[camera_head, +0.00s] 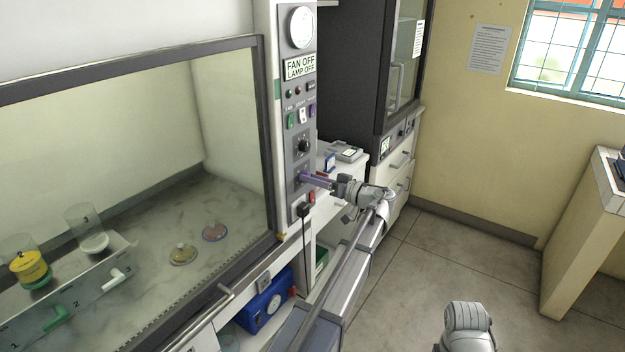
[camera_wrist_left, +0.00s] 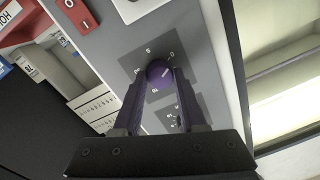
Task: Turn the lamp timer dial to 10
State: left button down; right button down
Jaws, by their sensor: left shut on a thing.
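The control panel (camera_head: 297,110) stands at the right edge of the cabinet. Its display (camera_head: 300,68) reads FAN OFF, LAMP OFF. My left gripper (camera_head: 312,180) reaches in from the right of the panel to its lower dial. The dial plate (camera_wrist_left: 133,62) has small numbers around the knob, with 5 and 0 legible. A pale mark on the knob points roughly toward the 0. The dial's own label is not readable. My right gripper is out of view.
Another dial (camera_head: 304,146) sits above the held one, with coloured switches (camera_head: 302,115) higher up. A black plug (camera_head: 303,209) and a red switch (camera_head: 312,197) lie just below.

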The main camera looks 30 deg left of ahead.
pick_arm(q)
jog(key=shift+m, duration=0.3)
jog(key=shift+f+m+t+y+b, duration=0.15)
jog(key=shift+m+b, duration=0.25)
jog(key=shift+m, duration=3.5)
jog(key=shift+r+m+t+y+b, duration=0.15)
jog(key=shift+m+t+b, duration=0.15)
jog(key=shift+m, duration=3.6)
jog(key=shift+f, duration=0.1)
jog(key=shift+c, duration=2.3)
grip_release()
jog(key=shift+d, duration=0.1)
jog(key=d, duration=0.7)
jog(key=shift+s+d+f+b, duration=0.25)
jog(key=shift+s+d+b, duration=0.05)
jog(key=shift+s, duration=0.05)
